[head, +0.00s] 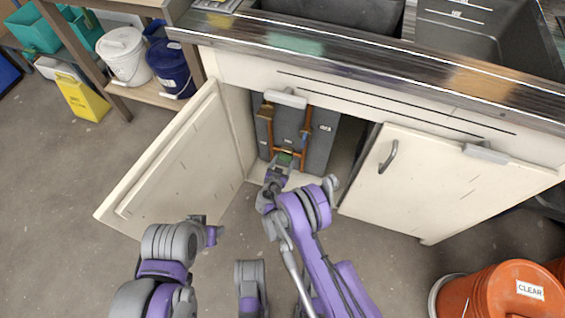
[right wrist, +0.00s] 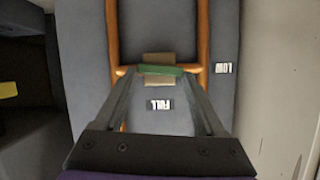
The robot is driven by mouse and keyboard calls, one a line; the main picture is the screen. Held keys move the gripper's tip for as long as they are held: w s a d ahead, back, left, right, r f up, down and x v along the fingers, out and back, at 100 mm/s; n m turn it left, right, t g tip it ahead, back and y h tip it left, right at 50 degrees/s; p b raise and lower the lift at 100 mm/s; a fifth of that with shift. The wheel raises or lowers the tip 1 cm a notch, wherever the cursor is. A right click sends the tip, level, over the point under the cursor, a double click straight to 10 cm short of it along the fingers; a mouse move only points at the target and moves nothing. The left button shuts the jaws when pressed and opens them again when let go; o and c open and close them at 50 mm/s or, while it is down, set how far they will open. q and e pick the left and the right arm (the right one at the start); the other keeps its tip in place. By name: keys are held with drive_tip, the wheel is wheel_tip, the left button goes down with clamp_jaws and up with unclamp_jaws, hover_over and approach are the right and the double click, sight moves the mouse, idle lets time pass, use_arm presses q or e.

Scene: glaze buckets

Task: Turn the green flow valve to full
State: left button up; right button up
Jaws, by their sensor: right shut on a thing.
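The green flow valve handle (right wrist: 160,70) sits on the copper pipework inside the open sink cabinet. In the right wrist view it lies crosswise, in line with the horizontal pipe, its right end toward the LOW label (right wrist: 222,68). The FULL label (right wrist: 160,104) is below the handle, between my fingers. My right gripper (right wrist: 160,74) is shut on the handle, one finger at each end. In the head view the right gripper (head: 284,162) reaches into the cabinet and partly hides the valve (head: 285,157). My left arm shows at lower left, but I cannot make out its gripper.
The left cabinet door (head: 180,165) stands open beside my right arm; the right door (head: 440,180) is closed. Vertical copper pipes (head: 304,130) flank the valve. An orange bucket (head: 505,292) stands at lower right.

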drive_tip(key=m+y, duration=0.1)
drive_tip(key=m, duration=0.1)
drive_tip(key=m+t+y, duration=0.1)
drive_tip(key=shift+s+d+f+m, duration=0.1)
drive_tip(key=shift+d+f+m, duration=0.05)
drive_tip(key=shift+d+m, duration=0.25)
drive_tip(key=shift+y, duration=0.3)
drive_tip(key=o, duration=1.3)
drive_tip(key=shift+s, duration=0.15)
